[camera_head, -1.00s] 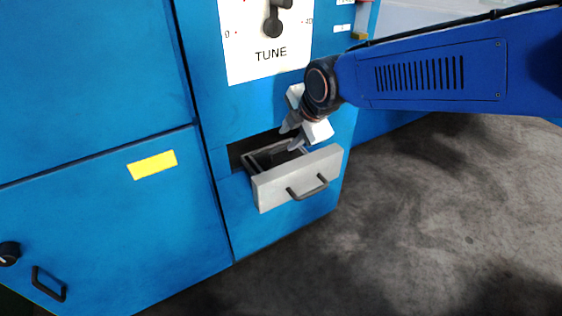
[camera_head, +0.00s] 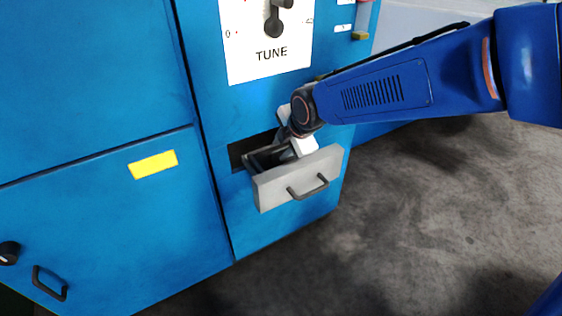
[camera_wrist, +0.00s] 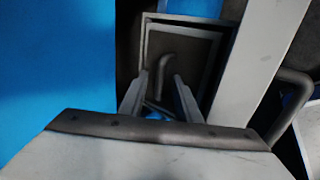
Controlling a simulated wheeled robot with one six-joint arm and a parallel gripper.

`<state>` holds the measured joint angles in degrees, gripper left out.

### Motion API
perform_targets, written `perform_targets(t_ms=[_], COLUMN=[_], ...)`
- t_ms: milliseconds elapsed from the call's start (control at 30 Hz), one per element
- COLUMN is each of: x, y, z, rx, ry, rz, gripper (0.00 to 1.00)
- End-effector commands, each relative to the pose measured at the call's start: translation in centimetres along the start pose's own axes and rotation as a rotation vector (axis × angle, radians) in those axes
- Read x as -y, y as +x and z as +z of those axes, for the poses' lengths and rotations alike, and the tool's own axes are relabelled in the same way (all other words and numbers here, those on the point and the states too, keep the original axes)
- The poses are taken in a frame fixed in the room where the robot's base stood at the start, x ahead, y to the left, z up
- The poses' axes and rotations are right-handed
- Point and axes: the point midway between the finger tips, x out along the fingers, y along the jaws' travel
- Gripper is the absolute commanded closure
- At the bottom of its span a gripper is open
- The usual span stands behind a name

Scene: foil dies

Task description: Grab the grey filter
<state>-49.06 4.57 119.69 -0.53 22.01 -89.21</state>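The grey filter (camera_wrist: 192,65) appears to be the square grey piece inside the open drawer, with a bent grey handle standing up from it, seen in the wrist view. In the head view the filter is mostly hidden by the drawer front and my gripper. My gripper (camera_head: 284,148) reaches down into the drawer from above. In the wrist view its two fingers (camera_wrist: 161,88) are apart, with the bent handle just beyond and between their tips. I cannot tell whether they touch it.
The drawer front (camera_head: 270,190) is light grey with a dark handle (camera_head: 308,187). It juts out from the blue cabinet (camera_head: 270,225). A TUNE dial (camera_head: 274,27) is above the drawer. The grey floor (camera_head: 420,220) to the right is clear.

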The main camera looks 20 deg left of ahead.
Motion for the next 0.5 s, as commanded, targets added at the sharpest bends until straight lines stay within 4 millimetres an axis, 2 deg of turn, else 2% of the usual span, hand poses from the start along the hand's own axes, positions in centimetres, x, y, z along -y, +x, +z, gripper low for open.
perform_targets(t_ms=[67, 133, 200, 500], x=[-0.01, -0.01, -0.01, -0.01], y=[-0.02, -0.03, -0.03, -0.04], z=[0.00, 0.00, 0.00, 0.00], rx=[0.000, 0.000, 0.000, 0.000], ry=[0.000, 0.000, 0.000, 0.000], rz=[0.000, 0.000, 0.000, 0.000], gripper=[0.70, 0.82, 0.98, 1.00])
